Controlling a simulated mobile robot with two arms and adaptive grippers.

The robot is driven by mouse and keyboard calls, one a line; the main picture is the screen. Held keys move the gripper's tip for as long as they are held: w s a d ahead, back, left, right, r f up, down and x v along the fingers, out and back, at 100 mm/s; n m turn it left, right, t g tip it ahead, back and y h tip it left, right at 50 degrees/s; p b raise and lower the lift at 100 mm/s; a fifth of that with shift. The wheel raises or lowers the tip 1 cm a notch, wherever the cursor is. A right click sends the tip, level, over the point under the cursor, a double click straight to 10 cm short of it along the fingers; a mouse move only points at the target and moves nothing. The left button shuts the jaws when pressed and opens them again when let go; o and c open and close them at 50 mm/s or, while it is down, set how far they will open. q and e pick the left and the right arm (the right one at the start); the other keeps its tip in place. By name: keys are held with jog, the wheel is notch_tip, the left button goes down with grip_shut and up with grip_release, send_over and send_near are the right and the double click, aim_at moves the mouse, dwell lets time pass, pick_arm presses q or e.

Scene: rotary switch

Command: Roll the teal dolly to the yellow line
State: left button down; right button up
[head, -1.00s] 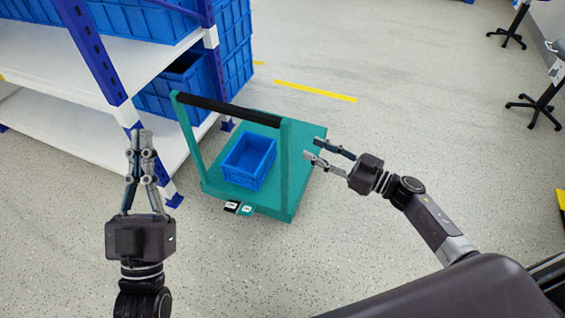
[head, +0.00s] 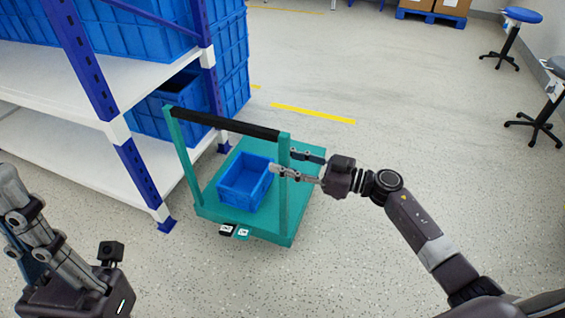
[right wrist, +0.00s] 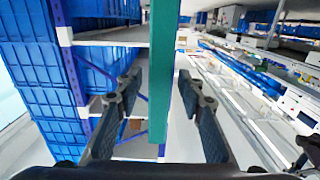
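The teal dolly (head: 262,217) stands on the floor in the middle of the head view, with a blue bin (head: 245,183) on its deck. Its upright handle has a black grip bar (head: 222,124) on top. The yellow line (head: 313,113) lies on the floor beyond the dolly. My right gripper (head: 283,161) is at the handle's right post (head: 284,195), one finger on each side. In the right wrist view the teal post (right wrist: 162,75) stands between the open fingers, with gaps. My left gripper (head: 12,205) is at the lower left, partly cut off, away from the dolly.
A white and blue shelf (head: 85,65) with blue crates stands close on the dolly's left. Stools (head: 523,15) stand at the right, and boxes on a blue pallet (head: 430,18) at the back. The floor between dolly and line is clear.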

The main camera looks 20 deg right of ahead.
jog(key=shift+w+a, duration=0.2)
jog(key=shift+a, duration=0.05)
grip_shut()
dwell(0.3)
